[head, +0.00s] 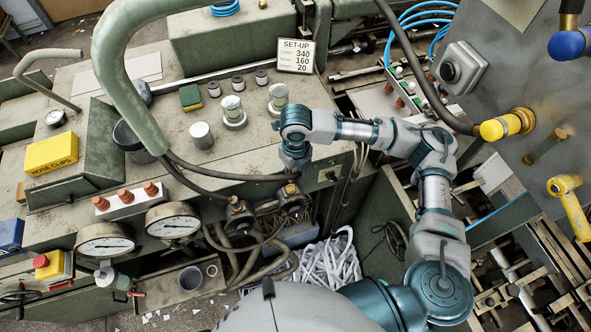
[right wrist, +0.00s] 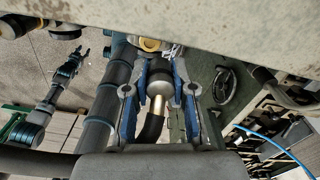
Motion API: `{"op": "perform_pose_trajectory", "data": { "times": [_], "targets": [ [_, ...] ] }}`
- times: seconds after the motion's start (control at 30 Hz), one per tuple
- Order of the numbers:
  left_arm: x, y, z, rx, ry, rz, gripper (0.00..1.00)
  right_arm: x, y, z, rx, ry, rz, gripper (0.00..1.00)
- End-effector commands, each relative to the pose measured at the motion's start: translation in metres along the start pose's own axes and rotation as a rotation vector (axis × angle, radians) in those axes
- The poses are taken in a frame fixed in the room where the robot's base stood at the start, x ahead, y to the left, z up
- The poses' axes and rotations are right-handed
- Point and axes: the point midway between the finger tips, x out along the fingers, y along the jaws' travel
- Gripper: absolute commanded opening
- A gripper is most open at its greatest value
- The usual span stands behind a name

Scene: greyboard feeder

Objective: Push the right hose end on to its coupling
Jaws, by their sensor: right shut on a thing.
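My right gripper (head: 293,165) reaches in from the lower right to the front edge of the green machine. In the right wrist view its blue fingers (right wrist: 160,72) are shut on the dark hose end (right wrist: 158,88), which has a brass sleeve and a black hose behind it. A brass ring of the right coupling (right wrist: 150,44) lies just beyond the fingertips. In the head view the right coupling (head: 290,198) is just below the gripper; the left coupling (head: 238,212) is beside it. I cannot tell whether hose end and coupling touch. A bluish arm, apparently my left (right wrist: 45,110), shows small in the wrist view.
A large green pipe (head: 110,60) arches over the left. Loose hoses (head: 240,262) and white shreds (head: 330,262) lie below. A yellow-ended hose (head: 500,128) is right.

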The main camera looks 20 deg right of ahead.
Motion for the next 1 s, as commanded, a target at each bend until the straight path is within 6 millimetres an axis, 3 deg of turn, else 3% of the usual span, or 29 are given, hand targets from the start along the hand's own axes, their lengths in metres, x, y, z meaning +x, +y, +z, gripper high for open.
{"op": "perform_pose_trajectory", "data": {
  "times": [0.53,1.0],
  "targets": [
    [0.009,0.000,0.001,0.001,-0.001,0.000,0.40,0.041,0.013,0.004,-0.001,0.001,-0.015,0.00],
    [0.007,0.000,0.001,0.001,-0.001,0.000,0.40,0.043,0.014,0.004,0.001,-0.001,-0.018,0.00]
  ]
}}
